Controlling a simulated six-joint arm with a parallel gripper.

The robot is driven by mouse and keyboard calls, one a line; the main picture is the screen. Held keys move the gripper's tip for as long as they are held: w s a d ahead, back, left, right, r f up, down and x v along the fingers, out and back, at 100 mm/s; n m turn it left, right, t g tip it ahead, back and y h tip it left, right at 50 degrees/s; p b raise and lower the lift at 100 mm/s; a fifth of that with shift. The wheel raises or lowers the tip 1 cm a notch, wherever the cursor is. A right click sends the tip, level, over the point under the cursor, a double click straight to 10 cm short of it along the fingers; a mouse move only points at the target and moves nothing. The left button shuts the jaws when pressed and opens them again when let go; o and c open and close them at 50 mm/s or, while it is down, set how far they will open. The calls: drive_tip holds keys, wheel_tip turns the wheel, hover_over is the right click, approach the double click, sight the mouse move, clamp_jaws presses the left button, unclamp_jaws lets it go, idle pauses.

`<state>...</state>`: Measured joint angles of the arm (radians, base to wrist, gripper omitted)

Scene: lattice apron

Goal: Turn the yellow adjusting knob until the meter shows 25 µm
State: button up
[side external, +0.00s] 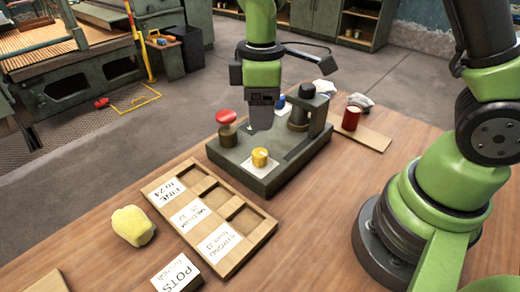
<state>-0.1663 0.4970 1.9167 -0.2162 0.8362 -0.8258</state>
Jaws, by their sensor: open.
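The yellow adjusting knob (260,157) stands upright on a pale square plate on a dark grey-green instrument (275,181). My gripper (262,122) points down above the instrument, behind the knob in this view and apart from it as far as I can tell. It is open, with nothing visible in it; the gap between its fingers is hard to make out from this angle. A dark post with a black cap (305,92) rises at the instrument's back right. No meter reading can be made out.
A red-topped part (226,119) is at the instrument's left. A wooden tray (257,237) with labelled compartments, a pale yellow lump (133,226) and a "POTS" card box (178,275) lie in front. A red can (351,118) stands at right. Bare tabletop lies front right.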

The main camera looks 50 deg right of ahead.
sight(260, 152)
wheel_tip(260, 152, down, 10)
drive_tip(key=shift+f, duration=0.15)
idle(0.3)
drive_tip(key=shift+w, duration=0.1)
drive_tip(key=c, duration=0.9)
